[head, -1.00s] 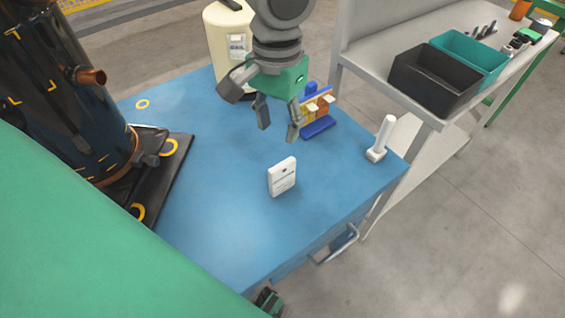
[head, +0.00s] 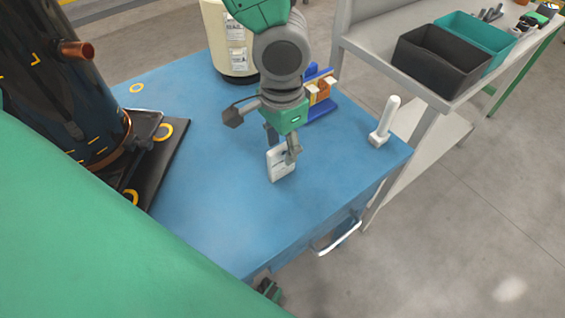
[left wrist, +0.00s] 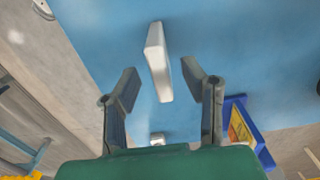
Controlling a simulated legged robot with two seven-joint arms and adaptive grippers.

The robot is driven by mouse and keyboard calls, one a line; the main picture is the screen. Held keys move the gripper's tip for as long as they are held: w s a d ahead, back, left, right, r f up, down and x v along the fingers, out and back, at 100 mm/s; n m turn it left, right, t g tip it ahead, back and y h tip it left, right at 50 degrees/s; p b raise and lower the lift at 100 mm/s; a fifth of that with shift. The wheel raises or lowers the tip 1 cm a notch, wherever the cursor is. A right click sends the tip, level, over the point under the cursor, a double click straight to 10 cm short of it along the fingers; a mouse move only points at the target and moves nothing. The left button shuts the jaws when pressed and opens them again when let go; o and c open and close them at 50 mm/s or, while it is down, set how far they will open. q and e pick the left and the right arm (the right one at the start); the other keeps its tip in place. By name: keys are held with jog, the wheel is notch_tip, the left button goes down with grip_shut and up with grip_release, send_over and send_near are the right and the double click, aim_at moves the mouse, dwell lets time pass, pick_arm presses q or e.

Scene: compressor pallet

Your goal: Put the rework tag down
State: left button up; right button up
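A white upright slab (head: 277,166) with small dark marks stands on the blue tabletop (head: 205,205). It also shows as a narrow white block in the left wrist view (left wrist: 159,62). I cannot read whether it is the rework tag. My left gripper (head: 283,150) is low over it, its fingers hiding part of its top. In the left wrist view my left gripper (left wrist: 160,85) is open, one finger on each side of the slab, with a gap on both sides. No tag shows held in the fingers. My right gripper is not in view.
A blue rack (head: 322,108) with orange and yellow parts stands behind the gripper. A white-handled tool (head: 386,120) stands near the right edge. A cream cylinder (head: 217,50) with labels is at the back, a black compressor (head: 75,100) at left. The front of the tabletop is clear.

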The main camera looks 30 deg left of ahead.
aim_at(281, 161)
pick_arm(q)
notch_tip(281, 161, down, 2)
jog(key=shift+f, duration=0.25)
jog(key=shift+a+r, duration=0.1)
grip_shut()
